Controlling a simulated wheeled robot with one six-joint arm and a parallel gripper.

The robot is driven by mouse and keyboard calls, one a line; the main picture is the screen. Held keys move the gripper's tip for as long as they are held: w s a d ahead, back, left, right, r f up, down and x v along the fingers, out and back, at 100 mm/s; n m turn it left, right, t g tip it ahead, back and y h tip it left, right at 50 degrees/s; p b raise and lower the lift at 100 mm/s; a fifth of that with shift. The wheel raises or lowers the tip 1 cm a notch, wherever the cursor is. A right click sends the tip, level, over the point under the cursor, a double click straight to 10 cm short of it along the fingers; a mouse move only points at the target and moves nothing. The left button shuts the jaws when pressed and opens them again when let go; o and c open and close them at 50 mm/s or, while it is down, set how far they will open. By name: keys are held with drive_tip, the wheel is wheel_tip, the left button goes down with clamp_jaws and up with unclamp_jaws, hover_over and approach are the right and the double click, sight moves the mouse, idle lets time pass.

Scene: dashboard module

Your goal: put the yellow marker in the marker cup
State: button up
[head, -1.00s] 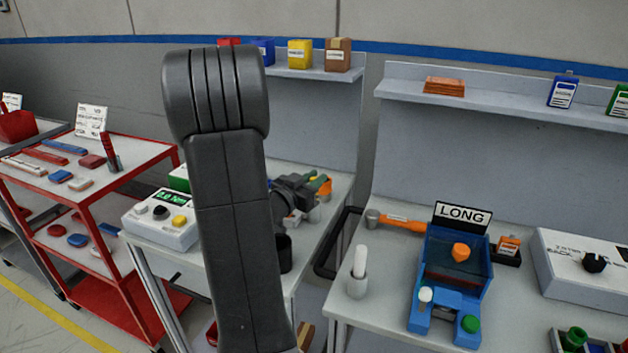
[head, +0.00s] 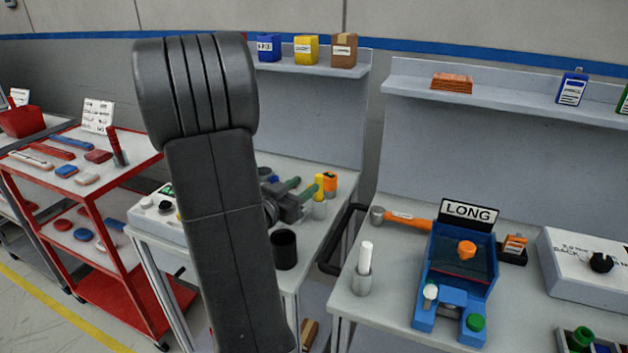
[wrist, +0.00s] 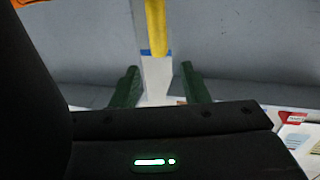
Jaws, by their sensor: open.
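The yellow marker (head: 319,186) stands upright in a small grey holder (head: 320,209) on the left grey table. In the wrist view the yellow marker (wrist: 155,25) comes down from the top edge and has a blue band at its lower visible part. My gripper (head: 300,194) is open, its green fingers pointing toward the marker. The open fingers also show in the wrist view (wrist: 160,85), with the marker above the gap and no contact visible. A black cup (head: 285,251), which looks like the marker cup, stands nearer the table's front edge, below my gripper in the picture.
An orange item (head: 330,180) is close behind the marker. A control box (head: 158,215) is partly hidden by my arm. The right table holds a white marker in a grey holder (head: 362,286), a hammer (head: 405,218) and a blue LONG fixture (head: 455,275). A gap separates the tables.

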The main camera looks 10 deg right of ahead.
sight(319, 175)
drive_tip(key=v, duration=0.4)
drive_tip(key=shift+s+a, duration=0.25)
drive_tip(key=x, duration=1.2)
drive_tip(key=shift+w+d+f, duration=0.15)
drive_tip(key=shift+d+f, duration=0.05)
drive_tip(key=shift+a+r+p, duration=0.15)
drive_tip(key=shift+r+p, duration=0.2)
drive_tip(key=shift+r, duration=0.95)
drive_tip(key=shift+f, duration=0.1)
